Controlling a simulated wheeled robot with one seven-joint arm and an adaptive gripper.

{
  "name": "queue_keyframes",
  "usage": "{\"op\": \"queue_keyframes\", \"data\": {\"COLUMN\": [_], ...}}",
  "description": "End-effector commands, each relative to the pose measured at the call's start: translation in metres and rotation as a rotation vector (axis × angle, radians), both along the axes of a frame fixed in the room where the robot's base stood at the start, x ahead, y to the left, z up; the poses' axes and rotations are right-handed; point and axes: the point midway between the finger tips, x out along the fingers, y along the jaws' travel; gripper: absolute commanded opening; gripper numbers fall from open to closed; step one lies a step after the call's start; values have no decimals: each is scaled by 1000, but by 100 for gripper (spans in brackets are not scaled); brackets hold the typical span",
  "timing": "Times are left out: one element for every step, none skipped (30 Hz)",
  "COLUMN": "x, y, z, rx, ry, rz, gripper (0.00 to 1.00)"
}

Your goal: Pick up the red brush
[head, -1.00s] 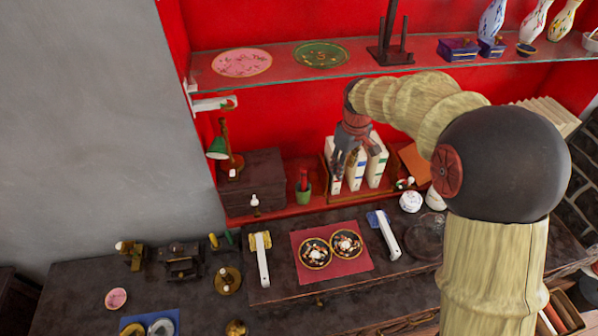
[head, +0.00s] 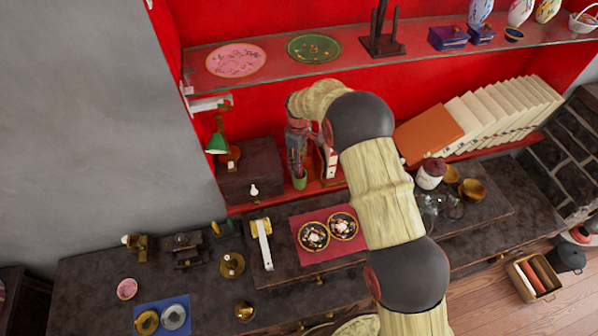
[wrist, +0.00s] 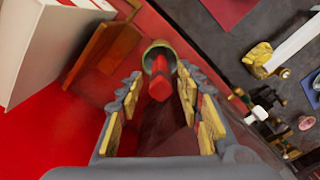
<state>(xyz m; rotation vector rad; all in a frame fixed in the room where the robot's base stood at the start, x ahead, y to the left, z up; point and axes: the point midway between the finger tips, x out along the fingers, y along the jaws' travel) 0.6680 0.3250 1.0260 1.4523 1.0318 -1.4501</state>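The red brush (wrist: 159,84) stands in a small green cup (head: 300,183) on the red-backed lower shelf. In the wrist view the cup's rim (wrist: 158,50) shows beyond the fingertips, with the brush pointing toward the camera. My gripper (wrist: 160,92) is open, with a finger on each side of the brush and a visible gap to each. In the head view my gripper (head: 298,150) hangs above the cup and hides the brush. I cannot tell how deep the brush sits between the fingers.
A dark box (head: 252,168) with a green lamp (head: 217,143) stands left of the cup. White books (wrist: 50,45) in a wooden holder (wrist: 100,42) stand close on the other side. The glass shelf (head: 375,62) is above. The red mat (head: 305,228) lies in front.

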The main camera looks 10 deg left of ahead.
Motion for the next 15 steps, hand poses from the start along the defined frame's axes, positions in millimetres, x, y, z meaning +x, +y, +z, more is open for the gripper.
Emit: {"op": "queue_keyframes", "data": {"x": [-1,-2,-2,-2,-2,-2,-2,-2,-2,-2,-1,-1,-1,-1,-1], "y": [-1,-1,-2,-2,-3,-3,-3,-3,-2,-2,-2,-2,-2,-2,-2], "z": [-6,-9,-14,-19,-23,-29,-34,-38,-42,-44,-46,-47,-47,-47,-47], "rx": [-2,-2,-2,-2,-2,-2,-2,-2,-1,-1,0,-1,-1,0,-1], "ry": [4,5,5,5,5,5,4,4,3,3,2,1,1,1,1], "rz": [0,0,0,-1,-1,-1,-1,-1,-1,-1,-1,-1,-1,-1,-1], "gripper": [36,36,36,36,36,36,36,36,36,36,36,36,36,36,36]}}
